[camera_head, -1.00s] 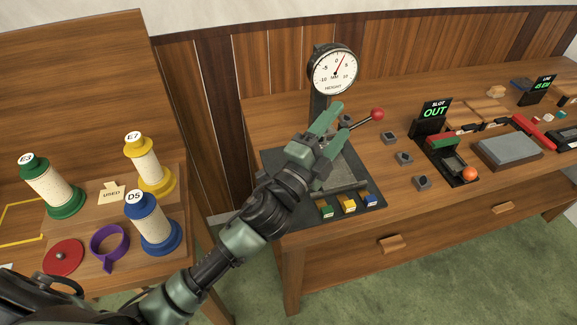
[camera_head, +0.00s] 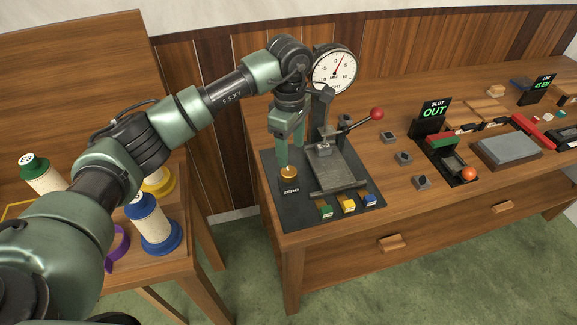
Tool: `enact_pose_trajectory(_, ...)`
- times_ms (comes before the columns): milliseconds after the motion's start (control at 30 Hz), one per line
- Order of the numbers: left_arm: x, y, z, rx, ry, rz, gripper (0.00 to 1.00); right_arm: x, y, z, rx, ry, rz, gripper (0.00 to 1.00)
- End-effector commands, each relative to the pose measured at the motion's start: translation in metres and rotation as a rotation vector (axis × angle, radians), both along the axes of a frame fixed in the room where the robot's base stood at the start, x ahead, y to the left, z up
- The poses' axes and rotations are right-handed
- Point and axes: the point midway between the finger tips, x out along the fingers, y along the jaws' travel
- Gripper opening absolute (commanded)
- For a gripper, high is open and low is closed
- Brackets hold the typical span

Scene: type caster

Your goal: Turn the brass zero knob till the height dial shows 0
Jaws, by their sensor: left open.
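The brass zero knob (camera_head: 289,173) stands on the dark base plate (camera_head: 279,208), just behind the ZERO label (camera_head: 291,190). My left gripper (camera_head: 287,157) points down over the knob, with its green fingers open. One fingertip is close to the knob's upper left; I cannot tell whether it touches. The height dial (camera_head: 325,78) is a round white face on a post behind the plate. Its needle leans right of the 0 mark, between 0 and 5. My wrist is just left of the dial and leaves most of its face visible. My right gripper is not in view.
A lever with a red ball (camera_head: 377,114) rises right of the knob, beside the grey slide (camera_head: 333,168). Green, yellow and blue blocks (camera_head: 347,205) lie at the plate's front. A slot display (camera_head: 434,112) stands farther right. Thread spools (camera_head: 154,222) stand on the left table.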

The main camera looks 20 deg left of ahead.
Motion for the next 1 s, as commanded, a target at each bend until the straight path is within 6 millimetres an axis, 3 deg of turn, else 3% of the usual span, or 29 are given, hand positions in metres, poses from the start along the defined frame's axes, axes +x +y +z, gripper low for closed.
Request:
enact_pose_trajectory(167,0.0,0.008,-0.012,0.028,0.008,0.002,0.6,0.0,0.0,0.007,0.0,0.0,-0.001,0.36)
enact_pose_trajectory(533,0.0,0.006,-0.066,0.023,0.006,0.002,0.6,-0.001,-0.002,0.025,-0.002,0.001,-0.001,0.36)
enact_pose_trajectory(900,0.0,0.006,-0.076,0.022,0.004,0.002,0.6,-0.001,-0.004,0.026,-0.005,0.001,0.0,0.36)
enact_pose_trajectory(933,0.0,0.006,-0.076,0.022,0.004,0.002,0.58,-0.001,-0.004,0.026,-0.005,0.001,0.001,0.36)
enact_pose_trajectory(1000,0.0,0.006,-0.076,0.022,0.004,0.002,0.38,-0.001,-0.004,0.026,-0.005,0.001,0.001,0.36)
